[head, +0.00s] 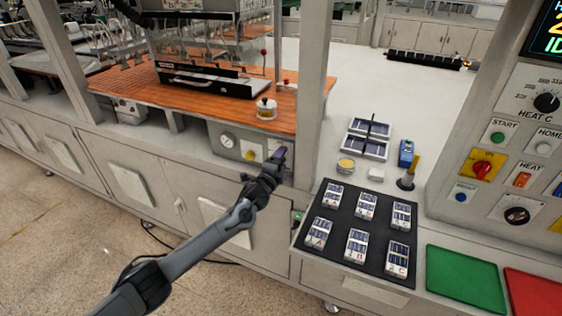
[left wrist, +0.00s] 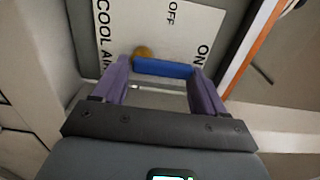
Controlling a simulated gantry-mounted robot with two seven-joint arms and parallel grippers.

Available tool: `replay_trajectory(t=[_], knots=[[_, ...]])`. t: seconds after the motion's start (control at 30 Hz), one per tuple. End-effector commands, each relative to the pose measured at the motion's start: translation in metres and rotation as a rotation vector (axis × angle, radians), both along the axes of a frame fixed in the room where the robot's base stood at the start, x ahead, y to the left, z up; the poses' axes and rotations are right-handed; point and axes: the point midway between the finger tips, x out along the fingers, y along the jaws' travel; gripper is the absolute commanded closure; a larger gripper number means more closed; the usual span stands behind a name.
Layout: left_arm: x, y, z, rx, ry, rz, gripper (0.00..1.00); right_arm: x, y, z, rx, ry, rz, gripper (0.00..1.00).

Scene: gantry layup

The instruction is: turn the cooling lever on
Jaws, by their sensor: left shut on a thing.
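The cooling lever has a blue handle (left wrist: 165,69) that shows in the left wrist view, in front of a white plate (left wrist: 150,30) lettered COOL AIR, OFF and ON. A round brass-coloured part (left wrist: 143,53) shows beside the handle's left end; the handle's right end is near the word ON. My left gripper (left wrist: 164,80) is shut on the blue handle, which spans between its purple fingertips. In the head view my left gripper (head: 280,158) is at the cabinet's front panel, and it hides the lever there. My right gripper is not in view.
A gauge (head: 227,141) and a yellow knob (head: 250,155) sit left of my gripper on the same panel. A grey post (head: 315,90) stands close on the right. The orange-brown worktop (head: 200,95) overhangs above. A black mat (head: 340,245) with several packs lies right.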

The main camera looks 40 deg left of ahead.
Motion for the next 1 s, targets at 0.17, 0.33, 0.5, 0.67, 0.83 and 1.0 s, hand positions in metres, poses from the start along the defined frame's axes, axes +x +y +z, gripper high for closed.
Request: replay_trajectory(t=[0.17, 0.33, 0.5, 0.67, 0.83, 1.0], knots=[[0.001, 0.0, 0.009, 0.0, -0.017, -0.001, 0.27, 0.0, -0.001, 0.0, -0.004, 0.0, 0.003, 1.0], [0.001, 0.0, 0.007, 0.0, -0.013, -0.001, 0.06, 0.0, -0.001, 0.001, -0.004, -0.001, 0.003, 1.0], [0.001, 0.0, 0.004, 0.0, -0.008, -0.001, 0.06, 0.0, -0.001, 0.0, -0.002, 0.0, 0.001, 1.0], [-0.002, -0.001, 0.003, -0.001, -0.006, -0.001, 0.06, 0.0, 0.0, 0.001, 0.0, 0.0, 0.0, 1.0], [-0.014, -0.003, 0.003, 0.0, -0.005, -0.001, 0.06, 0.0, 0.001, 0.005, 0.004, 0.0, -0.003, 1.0], [-0.037, -0.008, 0.003, 0.0, -0.005, -0.003, 0.06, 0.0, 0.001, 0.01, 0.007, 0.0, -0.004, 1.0]])
